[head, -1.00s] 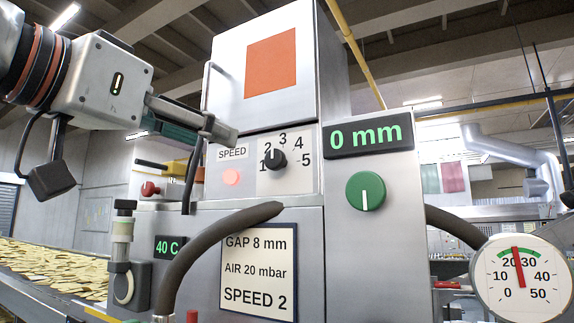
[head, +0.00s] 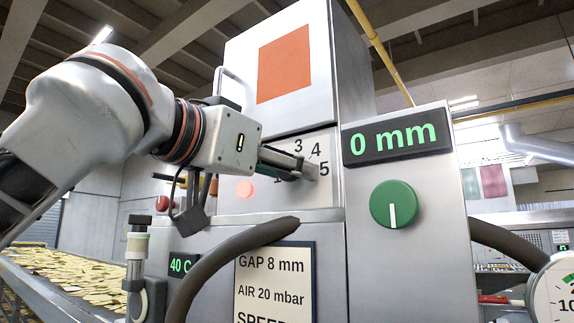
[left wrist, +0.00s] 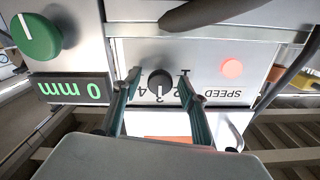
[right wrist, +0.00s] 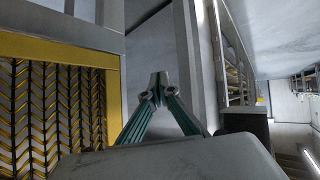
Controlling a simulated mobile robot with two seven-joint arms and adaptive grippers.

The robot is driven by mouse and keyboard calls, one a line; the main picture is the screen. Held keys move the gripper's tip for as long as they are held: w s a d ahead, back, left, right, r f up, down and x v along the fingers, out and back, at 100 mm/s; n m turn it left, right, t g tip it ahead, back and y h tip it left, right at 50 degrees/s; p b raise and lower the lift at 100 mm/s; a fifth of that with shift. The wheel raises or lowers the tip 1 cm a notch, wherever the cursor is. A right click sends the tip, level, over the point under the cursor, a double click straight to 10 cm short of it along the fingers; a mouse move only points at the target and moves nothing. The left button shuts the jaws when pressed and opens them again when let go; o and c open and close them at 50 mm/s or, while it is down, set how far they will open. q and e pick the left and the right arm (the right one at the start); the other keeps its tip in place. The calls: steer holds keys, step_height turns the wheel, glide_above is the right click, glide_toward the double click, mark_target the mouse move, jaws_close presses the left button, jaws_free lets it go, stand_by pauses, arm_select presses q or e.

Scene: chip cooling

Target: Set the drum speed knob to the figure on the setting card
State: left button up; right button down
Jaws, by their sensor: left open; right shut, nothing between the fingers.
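The black drum speed knob (left wrist: 160,80) shows in the left wrist view, upside down, on a pale dial plate (head: 325,193) numbered 1 to 5. Its exact pointer setting is hard to read. My left gripper (head: 312,170) is open at the dial and hides the knob in the head view. In the left wrist view its fingers (left wrist: 158,90) show on either side of the knob; I cannot tell whether they touch it. The setting card (head: 273,280) reads GAP 8 mm, AIR 20 mbar; its SPEED line is cut off. My right gripper (right wrist: 158,80) is shut and empty.
A green knob (head: 394,204) sits under a 0 mm display (head: 396,138), right of the dial. A lit pink button (head: 244,189) is left of it. A dark hose (head: 215,265) curves before the card. A pressure gauge (head: 555,295) is at the lower right.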

arm_select(q)
steer(key=shift+w+d, duration=0.15)
steer(key=shift+w, duration=0.15)
steer(key=c, duration=1.1)
